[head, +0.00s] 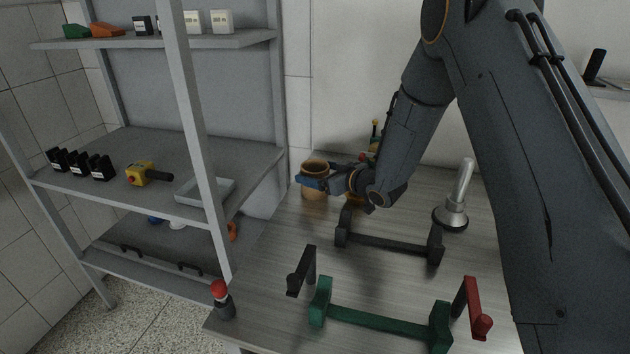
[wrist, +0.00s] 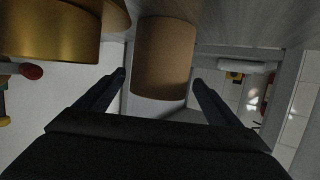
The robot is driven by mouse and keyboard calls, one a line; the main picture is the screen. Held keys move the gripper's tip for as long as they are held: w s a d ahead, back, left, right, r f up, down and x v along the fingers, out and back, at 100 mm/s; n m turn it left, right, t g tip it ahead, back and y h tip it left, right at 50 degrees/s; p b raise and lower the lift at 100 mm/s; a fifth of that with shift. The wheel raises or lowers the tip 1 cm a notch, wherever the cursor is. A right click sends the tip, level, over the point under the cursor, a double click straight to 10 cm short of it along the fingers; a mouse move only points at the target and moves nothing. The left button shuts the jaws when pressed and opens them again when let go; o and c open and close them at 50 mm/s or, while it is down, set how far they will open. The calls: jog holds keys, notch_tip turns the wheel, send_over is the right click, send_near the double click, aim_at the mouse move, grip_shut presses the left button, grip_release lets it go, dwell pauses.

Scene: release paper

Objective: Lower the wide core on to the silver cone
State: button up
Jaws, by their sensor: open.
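The wide core (head: 315,195) is a brown cardboard tube standing upright at the back left of the table. My gripper (head: 312,182) is at the core, with its blue-dark fingers across the core's side. In the wrist view the core (wrist: 164,60) lies between the two spread fingers, with a gap showing on each side. My gripper is open. The silver cone (head: 450,217) sits on the table to the right, with a slanted silver post or handle rising from it. It does not show in the wrist view.
A brass-coloured round thing (wrist: 50,30) is close beside the core, partly hidden behind my arm in the head view. A black stand (head: 388,243) and a green stand (head: 380,322) lie in front. A red-topped button (head: 220,295) is at the table's left corner. Grey shelving stands left.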

aim_at(307, 167)
jog(key=x, duration=0.1)
jog(key=p+x, duration=0.1)
jog(key=x, duration=0.1)
jog(key=p+x, duration=0.1)
jog(key=x, duration=0.1)
jog(key=shift+a+r, duration=0.1)
jog(key=shift+r, duration=0.25)
jog(key=shift+w+a+f, duration=0.15)
jog(key=shift+w+a, duration=0.05)
jog(key=shift+w, duration=0.15)
jog(key=c, duration=1.1)
jog(key=shift+c, duration=0.2)
